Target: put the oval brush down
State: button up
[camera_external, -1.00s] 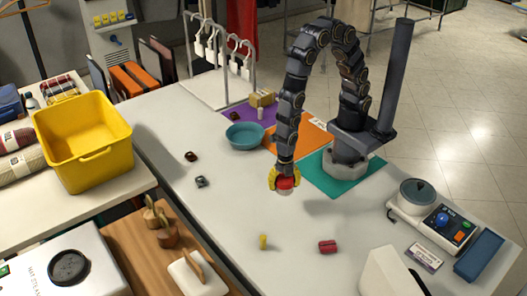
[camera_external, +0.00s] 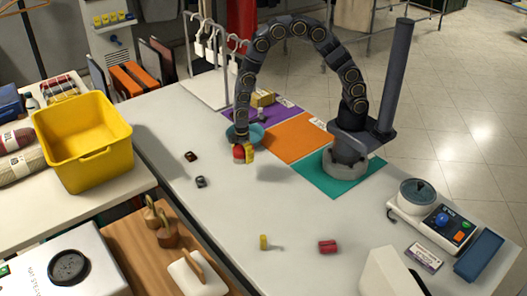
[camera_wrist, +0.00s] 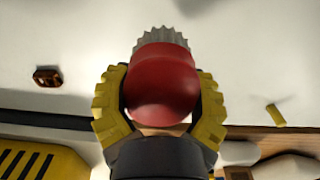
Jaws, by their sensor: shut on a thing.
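The oval brush has a smooth red rounded back (camera_wrist: 161,85) and pale ribbed bristles at its far edge in the wrist view. My gripper (camera_wrist: 160,100), with yellow fingers, is shut on it from both sides. In the external view the red brush (camera_external: 238,153) hangs in my gripper (camera_external: 245,154) over the pale counter, just in front of the teal bowl. It looks close to the counter, but I cannot tell whether it touches. The fingers hide part of the brush.
The teal bowl (camera_external: 233,138) is partly hidden behind my gripper. Purple (camera_external: 285,112), orange (camera_external: 300,138) and green (camera_external: 325,178) mats lie to the right. Two small dark items (camera_external: 190,156) (camera_external: 201,181) lie left. A yellow piece (camera_external: 263,242) and red item (camera_external: 328,247) lie nearer; counter between is clear.

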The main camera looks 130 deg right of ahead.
aim_at(244, 177)
notch_tip(244, 177, down, 8)
jog(key=shift+r, duration=0.1)
dwell(0.4)
jog(key=o, duration=1.2)
